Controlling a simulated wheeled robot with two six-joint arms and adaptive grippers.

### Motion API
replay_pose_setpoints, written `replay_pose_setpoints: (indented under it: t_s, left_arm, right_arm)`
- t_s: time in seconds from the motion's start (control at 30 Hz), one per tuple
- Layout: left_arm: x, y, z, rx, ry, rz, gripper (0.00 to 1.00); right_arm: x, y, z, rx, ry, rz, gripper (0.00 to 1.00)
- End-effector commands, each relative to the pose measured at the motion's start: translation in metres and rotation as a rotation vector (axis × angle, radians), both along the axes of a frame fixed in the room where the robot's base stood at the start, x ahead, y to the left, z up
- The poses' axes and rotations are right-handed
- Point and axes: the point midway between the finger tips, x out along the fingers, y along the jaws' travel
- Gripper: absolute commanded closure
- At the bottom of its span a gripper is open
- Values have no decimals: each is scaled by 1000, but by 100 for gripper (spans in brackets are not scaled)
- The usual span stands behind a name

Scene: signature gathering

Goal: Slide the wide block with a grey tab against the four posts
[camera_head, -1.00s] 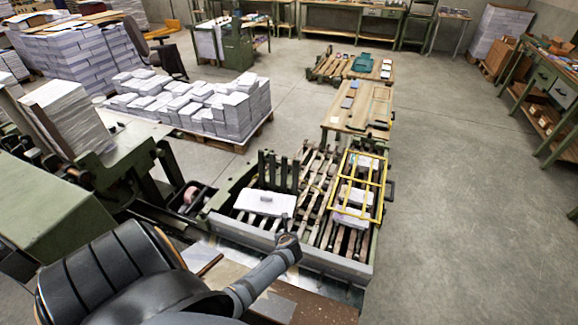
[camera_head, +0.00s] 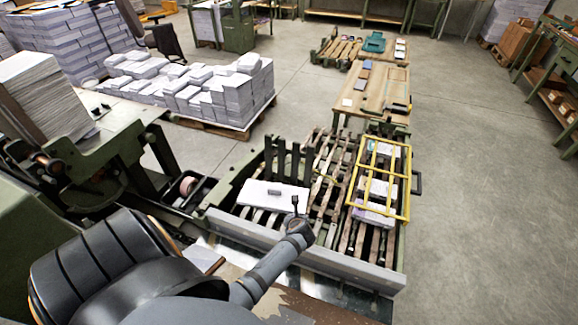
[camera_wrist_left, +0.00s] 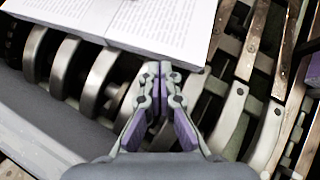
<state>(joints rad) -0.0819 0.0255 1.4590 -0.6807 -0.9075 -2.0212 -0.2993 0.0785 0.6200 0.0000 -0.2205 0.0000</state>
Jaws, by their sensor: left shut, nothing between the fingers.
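The wide white block (camera_head: 258,190) lies flat on the slatted bed in the head view, with a small grey tab (camera_head: 274,192) on top. Four dark green posts (camera_head: 289,160) stand upright right behind it; I cannot tell whether they touch. My left gripper (camera_head: 295,201) is at the block's near right corner, shut and empty. In the left wrist view its closed fingertips (camera_wrist_left: 158,68) are at the edge of the block (camera_wrist_left: 150,22), which shows printed lines on top; contact is unclear. My right gripper is not in view.
A yellow frame (camera_head: 362,174) lies over white blocks on the slats to the right. A grey rail (camera_head: 330,262) runs along the near edge. A wooden table (camera_head: 374,92) stands behind, and a pallet of paper stacks (camera_head: 205,125) is at the back left. The floor at right is clear.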

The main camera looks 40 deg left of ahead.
Motion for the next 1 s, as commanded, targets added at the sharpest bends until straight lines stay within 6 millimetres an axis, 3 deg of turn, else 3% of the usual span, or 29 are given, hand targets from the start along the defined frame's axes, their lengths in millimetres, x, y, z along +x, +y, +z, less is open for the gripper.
replay_pose_setpoints:
  t_s: [0.4,0.63,1.0]
  left_arm:
    - [1,-2,0,-2,1,-1,100]
    - [18,15,2,1,-1,-1,100]
    - [21,14,5,1,-12,-4,100]
  right_arm:
    - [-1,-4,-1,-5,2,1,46]
    - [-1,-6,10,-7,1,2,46]
    - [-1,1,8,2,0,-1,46]
